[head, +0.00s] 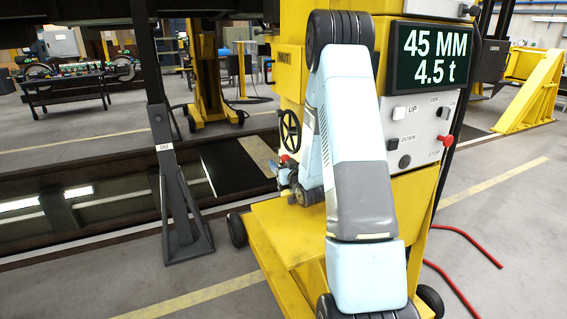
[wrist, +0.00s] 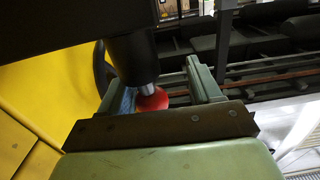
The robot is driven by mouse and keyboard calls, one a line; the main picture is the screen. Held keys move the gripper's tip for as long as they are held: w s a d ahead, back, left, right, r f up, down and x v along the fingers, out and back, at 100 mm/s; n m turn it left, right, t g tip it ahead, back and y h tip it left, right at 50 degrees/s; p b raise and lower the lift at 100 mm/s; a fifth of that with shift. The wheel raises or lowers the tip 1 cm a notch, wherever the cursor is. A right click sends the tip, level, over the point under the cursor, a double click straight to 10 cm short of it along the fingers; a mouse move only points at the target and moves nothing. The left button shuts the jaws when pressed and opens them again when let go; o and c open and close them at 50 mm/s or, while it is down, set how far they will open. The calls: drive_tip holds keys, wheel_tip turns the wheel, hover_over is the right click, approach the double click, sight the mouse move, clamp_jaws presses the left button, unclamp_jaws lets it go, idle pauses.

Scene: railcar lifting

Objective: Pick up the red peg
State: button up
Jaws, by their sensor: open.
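The red peg (wrist: 152,99) shows in the wrist view as a rounded red head on a short metal stem, below a dark cylinder (wrist: 132,60). It lies between the two fingers of my gripper (wrist: 160,78), which stand apart. The left finger is partly hidden behind the cylinder, and I cannot tell whether either finger touches the peg. In the head view my gripper (head: 279,171) is small, beside the yellow lifting jack (head: 292,50), just below its black handwheel (head: 290,130). A small red spot shows just above the gripper there, probably the peg.
The jack's control panel (head: 418,125) has a display reading 45 MM and 4.5 t. A dark support stand (head: 180,215) stands left of the jack, near a floor pit (head: 110,195). A red hose (head: 470,240) lies on the floor at right.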

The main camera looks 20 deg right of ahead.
drive_tip(key=shift+s+d, duration=0.2)
drive_tip(key=shift+d, duration=0.3)
drive_tip(key=shift+c, duration=0.3)
drive_tip(key=shift+d, duration=0.15)
drive_tip(key=shift+c, duration=0.7)
drive_tip(key=c, duration=0.9)
drive_tip(key=shift+r, duration=0.1)
